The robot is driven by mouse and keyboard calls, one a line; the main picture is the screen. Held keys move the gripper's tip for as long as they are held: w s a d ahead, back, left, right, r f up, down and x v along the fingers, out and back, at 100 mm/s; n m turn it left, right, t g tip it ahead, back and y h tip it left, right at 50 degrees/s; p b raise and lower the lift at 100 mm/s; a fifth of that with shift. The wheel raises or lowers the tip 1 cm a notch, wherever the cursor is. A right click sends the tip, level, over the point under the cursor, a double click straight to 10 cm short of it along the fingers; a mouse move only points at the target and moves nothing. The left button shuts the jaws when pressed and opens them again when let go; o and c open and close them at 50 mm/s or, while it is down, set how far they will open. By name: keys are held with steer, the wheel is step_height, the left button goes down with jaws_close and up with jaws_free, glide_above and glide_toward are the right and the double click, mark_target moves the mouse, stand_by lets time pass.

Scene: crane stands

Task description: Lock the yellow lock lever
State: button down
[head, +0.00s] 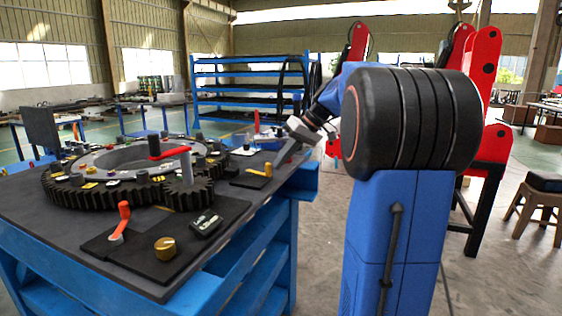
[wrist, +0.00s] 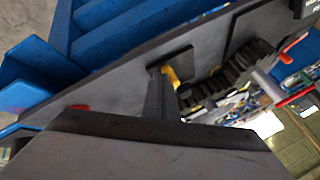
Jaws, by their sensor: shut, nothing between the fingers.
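The yellow lock lever (head: 259,173) sits on a dark plate near the right edge of the workbench, with a short upright post at its right end. It also shows as a small yellow piece (wrist: 172,76) in the wrist view, partly hidden behind my fingers. My gripper (head: 279,164) is shut and empty, pointing down just to the right of the lever's post. In the wrist view the closed fingers (wrist: 157,74) end close beside the yellow piece. I cannot tell whether they touch it.
A large black gear ring (head: 75,195) and a red crank handle (head: 168,153) stand left of the lever. An orange lever (head: 122,217), a brass knob (head: 165,248) and a black box (head: 206,223) are nearer. A red-topped post (head: 257,121) stands behind.

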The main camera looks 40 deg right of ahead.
steer(key=a+m, duration=0.1)
steer(key=s+a+m+t+h, duration=0.1)
steer(key=a+m, duration=0.1)
steer(key=s+a+m+h, duration=0.1)
steer(key=shift+a+t, duration=0.15)
steer(key=shift+t, duration=0.25)
steer(key=a+m+h, duration=0.1)
steer(key=a+m, duration=0.1)
steer(key=shift+s+m+h, duration=0.15)
steer(key=shift+m+h, duration=0.15)
steer(key=shift+w+a, duration=0.15)
steer(key=shift+a, duration=0.85)
steer(key=shift+w+a, duration=0.15)
steer(key=shift+a, duration=1)
